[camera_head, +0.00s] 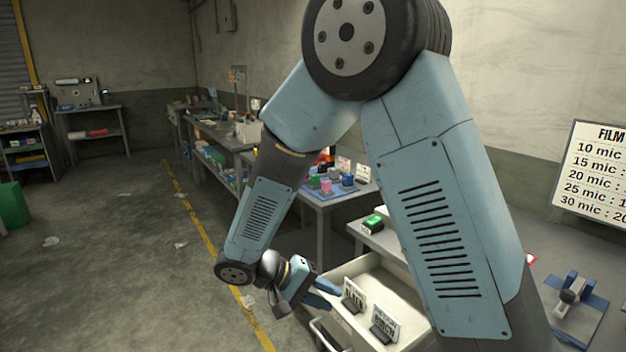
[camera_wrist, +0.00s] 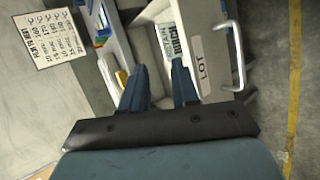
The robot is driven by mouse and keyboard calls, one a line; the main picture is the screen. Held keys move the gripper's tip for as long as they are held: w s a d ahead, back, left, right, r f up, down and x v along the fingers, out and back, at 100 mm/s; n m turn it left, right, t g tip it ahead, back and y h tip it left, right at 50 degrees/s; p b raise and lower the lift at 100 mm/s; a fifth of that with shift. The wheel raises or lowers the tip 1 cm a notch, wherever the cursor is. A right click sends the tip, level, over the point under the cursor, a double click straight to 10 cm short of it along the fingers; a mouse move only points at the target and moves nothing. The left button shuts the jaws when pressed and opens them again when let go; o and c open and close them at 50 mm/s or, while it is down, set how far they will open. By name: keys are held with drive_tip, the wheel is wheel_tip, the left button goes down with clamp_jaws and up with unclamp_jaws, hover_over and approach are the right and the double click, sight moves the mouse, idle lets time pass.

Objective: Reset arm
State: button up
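My blue arm bends down from the top of the head view, and my gripper (camera_head: 326,293) hangs at the lower middle, beside the open drawer (camera_head: 338,333). In the wrist view my gripper (camera_wrist: 158,80) has its two blue fingers apart, with nothing held between them. The pulled-out drawer (camera_wrist: 216,52), with a "LOT" label and a metal handle (camera_wrist: 238,55), lies just beyond the fingers. Two small sign cards (camera_head: 353,296) (camera_head: 384,324) stand in the drawer, apart from the gripper in the head view. My arm hides part of the workbench.
A green-topped block (camera_head: 373,222) sits on the bench behind the drawer. A blue clamp-like device (camera_head: 567,292) stands at right, below the film chart (camera_head: 600,165). A side table with coloured items (camera_head: 331,184) is behind my arm. The floor (camera_head: 120,260) at left is mostly clear.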

drive_tip(key=s+d+r+m+t+y, duration=0.1)
drive_tip(key=s+d+r+y, duration=0.4)
drive_tip(key=d+r, duration=0.5)
drive_tip(key=s+d+r+m+t+y, duration=0.2)
drive_tip(key=s+d+r+y, duration=0.3)
drive_tip(key=d+r, duration=0.6)
drive_tip(key=shift+s+r+t+y, duration=0.4)
drive_tip(key=shift+s+r+t, duration=0.15)
drive_tip(key=shift+s, duration=0.2)
drive_tip(key=shift+d, duration=0.1)
